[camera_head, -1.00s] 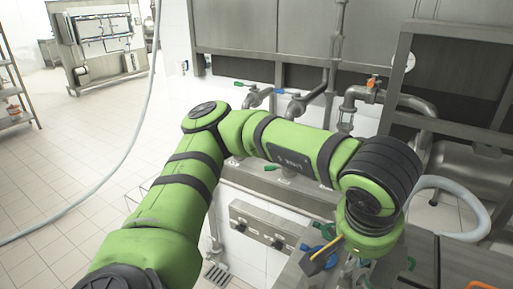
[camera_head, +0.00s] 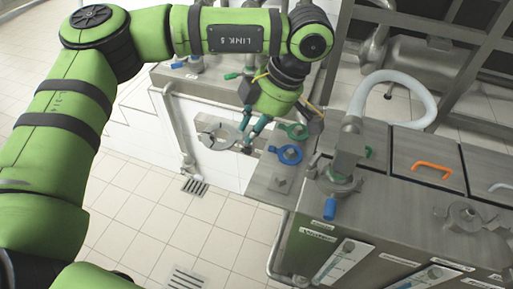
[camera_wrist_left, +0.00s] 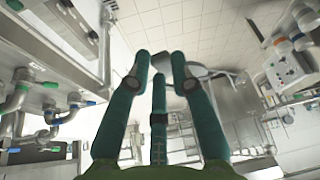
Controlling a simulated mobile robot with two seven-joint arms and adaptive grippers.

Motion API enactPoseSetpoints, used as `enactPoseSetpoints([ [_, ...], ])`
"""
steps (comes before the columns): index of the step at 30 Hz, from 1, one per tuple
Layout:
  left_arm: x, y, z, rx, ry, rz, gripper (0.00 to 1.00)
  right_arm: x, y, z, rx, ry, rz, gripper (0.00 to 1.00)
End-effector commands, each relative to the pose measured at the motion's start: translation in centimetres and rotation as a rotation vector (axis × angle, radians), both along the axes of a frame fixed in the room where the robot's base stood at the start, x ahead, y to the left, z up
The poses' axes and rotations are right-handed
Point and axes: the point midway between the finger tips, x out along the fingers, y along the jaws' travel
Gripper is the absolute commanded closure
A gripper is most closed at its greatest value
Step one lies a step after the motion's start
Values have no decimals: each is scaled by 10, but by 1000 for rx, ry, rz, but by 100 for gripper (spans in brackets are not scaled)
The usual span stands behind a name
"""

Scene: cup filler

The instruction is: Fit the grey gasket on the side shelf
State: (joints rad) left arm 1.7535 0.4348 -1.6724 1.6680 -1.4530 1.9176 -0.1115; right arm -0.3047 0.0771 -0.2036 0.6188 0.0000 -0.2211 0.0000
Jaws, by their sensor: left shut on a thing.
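The grey gasket (camera_head: 214,137), a flat ring with a handle, is held at the fingertips of my left gripper (camera_head: 249,141). Its teal fingers point down and are shut on the handle end. The gasket hangs in the air left of the side shelf (camera_head: 263,187), in front of the white wall, apart from the shelf as far as I can see. In the left wrist view a grey part of it (camera_wrist_left: 186,70) shows between the fingertips; the fingers hide the rest. My right gripper is not in view.
A blue ring (camera_head: 289,154) and a green ring (camera_head: 294,131) lie on the shelf. A steel machine (camera_head: 385,205) with a pipe fitting (camera_head: 335,178) and orange handle (camera_head: 433,170) stands right. Tiled floor (camera_head: 150,235) is free at lower left.

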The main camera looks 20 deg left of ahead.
Motion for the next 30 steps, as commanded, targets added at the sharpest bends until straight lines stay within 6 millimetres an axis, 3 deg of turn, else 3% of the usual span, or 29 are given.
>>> enactPoseSetpoints([
  [12, 30, -9, -45, 0, 15, 1366, 100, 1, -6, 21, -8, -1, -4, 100],
  [21, 40, -3, -87, 4, -6, 2231, 100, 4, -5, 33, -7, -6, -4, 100],
  [27, 40, 1, -115, 4, -13, 2685, 100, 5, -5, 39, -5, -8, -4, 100],
  [30, 40, 3, -124, 3, -16, 2819, 100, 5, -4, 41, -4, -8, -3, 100],
])
